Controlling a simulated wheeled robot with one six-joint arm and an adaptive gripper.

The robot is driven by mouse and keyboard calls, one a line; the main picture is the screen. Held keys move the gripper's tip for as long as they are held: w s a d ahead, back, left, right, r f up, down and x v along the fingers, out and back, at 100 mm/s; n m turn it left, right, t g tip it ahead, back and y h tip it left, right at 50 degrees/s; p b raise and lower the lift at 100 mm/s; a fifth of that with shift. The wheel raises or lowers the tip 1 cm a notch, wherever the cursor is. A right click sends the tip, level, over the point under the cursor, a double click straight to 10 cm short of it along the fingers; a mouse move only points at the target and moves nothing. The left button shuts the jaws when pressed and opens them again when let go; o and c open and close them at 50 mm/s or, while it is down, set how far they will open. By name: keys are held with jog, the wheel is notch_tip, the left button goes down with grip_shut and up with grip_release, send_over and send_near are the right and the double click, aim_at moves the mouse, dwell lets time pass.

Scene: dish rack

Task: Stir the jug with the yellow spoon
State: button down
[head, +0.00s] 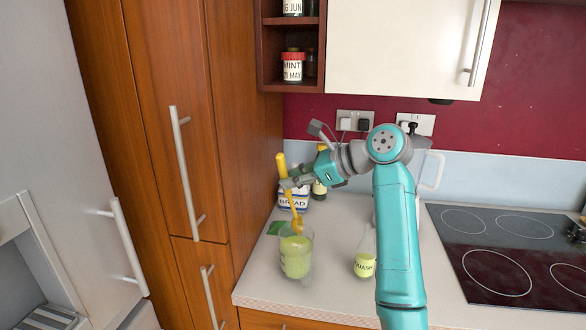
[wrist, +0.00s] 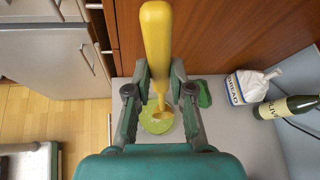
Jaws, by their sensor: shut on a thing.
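The yellow spoon (head: 290,202) is held by my gripper (head: 292,184), with its handle up and its bowl end down, slightly tilted. In the wrist view the spoon's thick handle (wrist: 157,45) stands between the two fingers of my gripper (wrist: 159,75). The jug (head: 296,258) is clear, holds something pale green, and stands on the worktop near its left end. The spoon's lower end is over the jug's mouth; I cannot tell whether it is inside the rim. In the wrist view the green contents of the jug (wrist: 156,120) show below the spoon.
A squash bottle (head: 365,258) stands right of the jug. A bread bag (head: 292,198) and a dark bottle (head: 319,188) stand behind; the bottle's label (wrist: 270,109) shows in the wrist view. A green item (head: 275,228) lies beside the jug. Tall cabinets (head: 180,150) close the left; a hob (head: 505,250) is right.

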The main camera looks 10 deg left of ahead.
jog(key=f, duration=0.3)
jog(key=w+f, duration=0.1)
jog(key=f, duration=0.3)
jog(key=d+f, duration=0.1)
jog(key=f, duration=0.2)
jog(key=shift+w+f, duration=0.15)
jog(key=shift+f, duration=0.15)
jog(key=s, duration=0.2)
jog(key=shift+s, duration=0.3)
jog(key=shift+w+a, duration=0.4)
jog(key=shift+w, duration=0.25)
dwell(0.3)
jog(key=shift+a, duration=0.1)
dwell(0.3)
